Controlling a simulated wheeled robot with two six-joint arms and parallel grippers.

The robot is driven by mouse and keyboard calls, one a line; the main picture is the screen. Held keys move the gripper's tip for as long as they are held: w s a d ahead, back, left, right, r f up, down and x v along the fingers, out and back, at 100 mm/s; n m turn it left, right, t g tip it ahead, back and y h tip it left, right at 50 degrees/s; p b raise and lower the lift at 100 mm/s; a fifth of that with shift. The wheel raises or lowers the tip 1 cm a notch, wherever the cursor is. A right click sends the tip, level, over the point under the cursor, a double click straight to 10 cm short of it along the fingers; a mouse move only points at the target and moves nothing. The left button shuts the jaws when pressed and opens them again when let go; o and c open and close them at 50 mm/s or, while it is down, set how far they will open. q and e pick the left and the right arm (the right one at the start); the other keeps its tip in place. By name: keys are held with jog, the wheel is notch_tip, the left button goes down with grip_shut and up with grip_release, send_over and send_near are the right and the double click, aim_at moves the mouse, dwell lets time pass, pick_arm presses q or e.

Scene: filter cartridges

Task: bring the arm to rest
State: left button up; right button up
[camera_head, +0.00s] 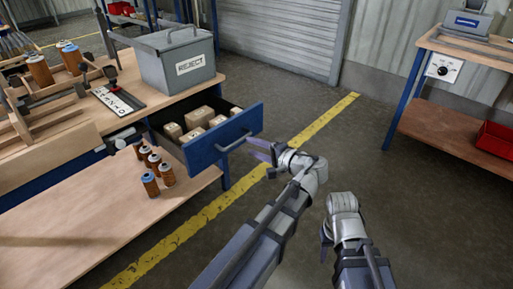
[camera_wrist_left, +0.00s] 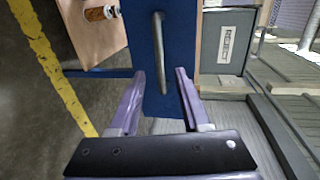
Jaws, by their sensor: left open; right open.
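My left gripper (camera_head: 262,150) is open and empty beside the blue front of the pulled-out drawer (camera_head: 240,124). In the left wrist view its two purple fingers (camera_wrist_left: 159,74) stand apart, with the drawer's grey bar handle (camera_wrist_left: 158,50) lying between their lines just ahead. I cannot tell whether the tips reach past the handle, but neither finger visibly touches it. My right gripper (camera_head: 326,238) is open, small and partly hidden by its wrist, over the floor to the right.
The drawer holds several cardboard boxes (camera_head: 198,116). A grey REJECT bin (camera_head: 172,68) stands on the bench above. Orange cartridges (camera_head: 151,184) stand on the lower shelf. A second bench (camera_head: 450,104) with a red tray (camera_head: 495,139) is at right. Floor between is clear.

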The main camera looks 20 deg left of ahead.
pick_arm(q)
jog(key=shift+a, duration=0.1)
jog(key=s+d+f+g+h, duration=0.6)
jog(key=s+d+f+h, duration=0.7)
jog(key=s+d+f, duration=0.45)
notch_tip(320, 180, up, 38)
jog(key=p, duration=3.8)
jog(key=shift+s+d+r+n, duration=0.2)
jog(key=shift+s+r+n, duration=0.05)
jog(key=shift+s+n, duration=0.1)
dwell(0.4)
